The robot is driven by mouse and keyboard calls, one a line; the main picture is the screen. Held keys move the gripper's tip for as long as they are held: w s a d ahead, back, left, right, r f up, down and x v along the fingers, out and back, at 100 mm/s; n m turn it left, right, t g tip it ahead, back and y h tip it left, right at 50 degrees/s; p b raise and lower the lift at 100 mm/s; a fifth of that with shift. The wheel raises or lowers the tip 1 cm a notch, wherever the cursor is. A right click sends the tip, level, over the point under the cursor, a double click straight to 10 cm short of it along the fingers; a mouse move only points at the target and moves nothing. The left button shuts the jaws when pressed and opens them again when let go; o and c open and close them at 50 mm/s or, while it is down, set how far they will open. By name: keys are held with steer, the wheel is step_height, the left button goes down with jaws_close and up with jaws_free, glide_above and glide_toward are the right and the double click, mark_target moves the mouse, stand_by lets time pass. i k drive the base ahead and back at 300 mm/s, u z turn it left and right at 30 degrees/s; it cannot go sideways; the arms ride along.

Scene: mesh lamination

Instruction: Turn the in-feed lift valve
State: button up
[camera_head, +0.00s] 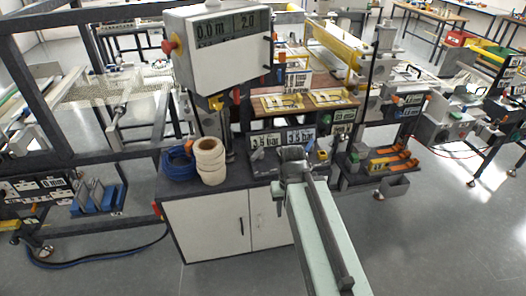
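My arm reaches up from the bottom right of the middle, with my gripper (292,156) over the top of a white cabinet, just below two pressure displays. The left display (266,139) reads about 3.5 bar, and the right display (300,135) seems to read the same. Small fittings sit by the displays, with a blue part (310,146) and a yellow part (322,154) right of my gripper. I cannot tell which fitting is the in-feed lift valve; my gripper covers part of this area. The gap between my fingers is too small to read.
White tape rolls (210,160) and a blue hose coil (178,163) stand on the cabinet (206,228), left of my gripper. A control box (222,62) with a red knob hangs above. Orange-handled parts (390,158) lie at the right. The floor at lower right is clear.

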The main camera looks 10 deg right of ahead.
mark_target(259, 153)
steer(key=z, duration=0.05)
steer(key=i, duration=0.55)
steer(key=u, duration=2.2)
steer(key=k, duration=1.35)
steer(key=z, duration=0.25)
steer(key=i, duration=1.35)
steer(key=u, duration=0.1)
